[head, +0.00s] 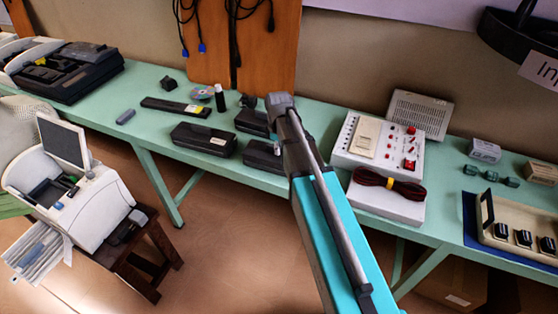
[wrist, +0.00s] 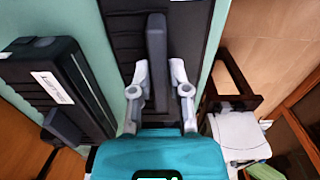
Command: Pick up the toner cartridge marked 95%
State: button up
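Several black toner cartridges lie on the green table in the head view: one with a pale label (head: 203,138), one behind it (head: 252,121), and one partly hidden by my arm (head: 262,155). In the wrist view my gripper (wrist: 159,72) is open above a ridged black cartridge (wrist: 126,30). Its two fingers stand on either side of a raised dark bar (wrist: 157,45), with a small gap showing on both sides. Another black cartridge with a white label (wrist: 52,87) lies to the left. I cannot read a 95% mark on any cartridge. My arm hides the gripper in the head view.
The table (head: 340,207) also holds a long black cartridge (head: 175,106), a dark bottle (head: 219,98) and a white control box (head: 384,141) right of my arm. A white printer (head: 95,205) on a wooden stool (head: 150,262) stands in front at left.

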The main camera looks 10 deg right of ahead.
grip_shut()
jog(key=shift+r, duration=0.2)
notch_tip(320, 180, up, 3)
jog(key=p, duration=0.3)
jog(key=shift+f, duration=0.15)
jog(key=s+r+p, duration=1)
jog(key=s, duration=0.4)
